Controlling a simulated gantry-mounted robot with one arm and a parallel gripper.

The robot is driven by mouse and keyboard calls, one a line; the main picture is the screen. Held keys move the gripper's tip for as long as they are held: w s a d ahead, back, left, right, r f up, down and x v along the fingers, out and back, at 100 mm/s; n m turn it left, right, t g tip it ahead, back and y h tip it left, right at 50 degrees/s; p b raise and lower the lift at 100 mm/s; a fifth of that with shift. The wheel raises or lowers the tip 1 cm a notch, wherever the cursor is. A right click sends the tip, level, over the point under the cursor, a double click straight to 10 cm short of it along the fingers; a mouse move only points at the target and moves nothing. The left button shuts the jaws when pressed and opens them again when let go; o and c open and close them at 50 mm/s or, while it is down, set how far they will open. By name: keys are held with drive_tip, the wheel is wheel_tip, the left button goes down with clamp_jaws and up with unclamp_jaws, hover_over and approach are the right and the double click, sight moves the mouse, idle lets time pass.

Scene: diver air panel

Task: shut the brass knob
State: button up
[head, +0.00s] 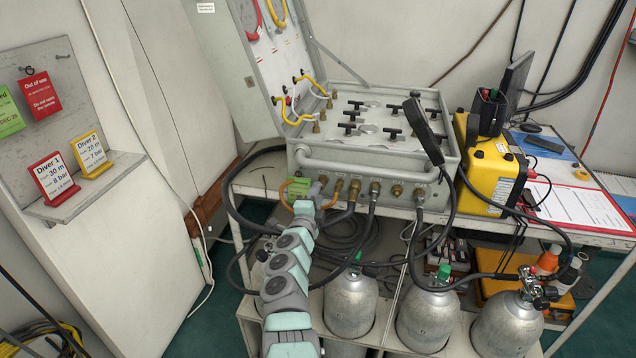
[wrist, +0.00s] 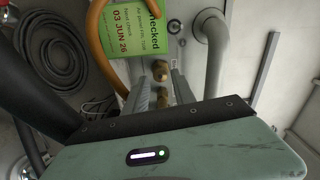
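Several brass fittings (head: 354,188) line the lower front of the grey panel case (head: 385,170); I cannot tell for certain which one is the brass knob. My gripper (head: 316,190) is at the left end of this row, close to the case front. In the wrist view, the two fingers of my gripper (wrist: 160,84) stand apart. A brass part (wrist: 160,71) shows in the gap near the fingertips, with another brass piece nearer the gripper body. I cannot tell whether the fingers touch either. The head view hides the fingertips' contact area.
A green tag (wrist: 130,35) and an orange hose (wrist: 97,35) are close to the fingers. A grey handle bar (wrist: 214,50) is to their right. Black hoses (head: 372,235) hang below the case. Silver cylinders (head: 350,300) stand beneath. A yellow unit (head: 488,175) is at the right.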

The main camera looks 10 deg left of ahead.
drive_tip(key=s+p, duration=0.6)
drive_tip(key=s, duration=0.2)
drive_tip(key=shift+s+a, duration=0.2)
